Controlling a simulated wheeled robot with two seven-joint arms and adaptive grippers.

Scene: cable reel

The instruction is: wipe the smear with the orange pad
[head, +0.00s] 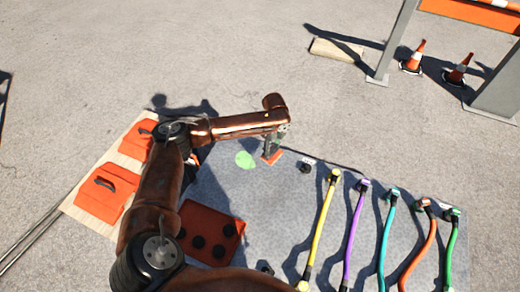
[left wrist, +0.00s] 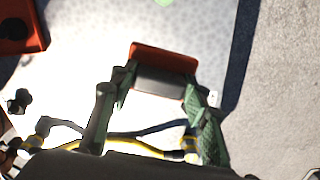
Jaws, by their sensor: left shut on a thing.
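The orange pad (head: 272,158) is in my left gripper (head: 274,144), near the far edge of the grey table panel. In the left wrist view the pad (left wrist: 163,58) sits between the two green fingers (left wrist: 155,95), which are shut on its dark grey part. I cannot tell whether the pad touches the panel. The green smear (head: 245,160) lies on the panel just left of the pad. Only a sliver of the smear (left wrist: 164,2) shows at the top edge of the left wrist view. My right gripper is not in view.
Several coloured cables, from yellow (head: 321,222) to green (head: 452,245), stand right of the pad. A red tray (head: 228,222) with black round holes lies nearer. Orange cases (head: 106,190) sit on a wooden board at left. Cones (head: 414,58) stand far off.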

